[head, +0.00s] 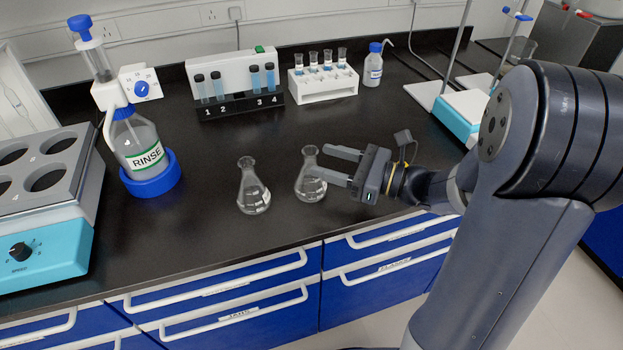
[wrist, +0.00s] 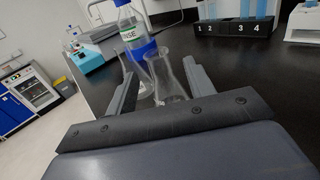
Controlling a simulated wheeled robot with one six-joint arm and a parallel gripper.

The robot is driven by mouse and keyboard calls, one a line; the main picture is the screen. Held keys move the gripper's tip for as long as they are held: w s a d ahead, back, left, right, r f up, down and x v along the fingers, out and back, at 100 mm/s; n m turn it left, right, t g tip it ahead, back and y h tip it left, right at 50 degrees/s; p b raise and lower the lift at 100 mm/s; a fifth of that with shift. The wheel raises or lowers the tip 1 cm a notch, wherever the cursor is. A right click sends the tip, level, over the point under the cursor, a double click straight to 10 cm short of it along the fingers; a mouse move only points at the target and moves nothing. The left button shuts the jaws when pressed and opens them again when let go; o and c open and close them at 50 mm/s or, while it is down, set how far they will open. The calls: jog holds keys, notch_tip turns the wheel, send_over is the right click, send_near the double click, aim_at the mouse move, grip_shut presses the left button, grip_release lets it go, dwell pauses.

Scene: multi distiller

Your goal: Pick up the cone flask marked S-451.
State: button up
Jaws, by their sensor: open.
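Two clear glass cone flasks stand upright on the black bench. The left flask (head: 253,193) stands apart from my gripper. The right flask (head: 308,184) is just at my gripper's fingertips. My gripper (head: 328,163) is open and empty, reaching in from the right, low over the bench. In the wrist view the near flask (wrist: 167,84) shows between the two fingers, towards their tips, and the other flask (wrist: 132,70) shows behind it, partly hidden. I cannot read a mark on either flask, so I cannot tell which is S-451.
A RINSE bottle (head: 140,145) with a dispenser stands in a blue ring at the left. Behind are a rack of tubes (head: 238,82), a white vial rack (head: 323,84) and a small wash bottle (head: 374,66). The bench between flasks and racks is clear. The front edge is close.

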aim_at(310, 156)
jog(key=shift+x, duration=2.2)
jog(key=shift+r, duration=0.15)
jog(key=shift+c, duration=0.3)
grip_shut()
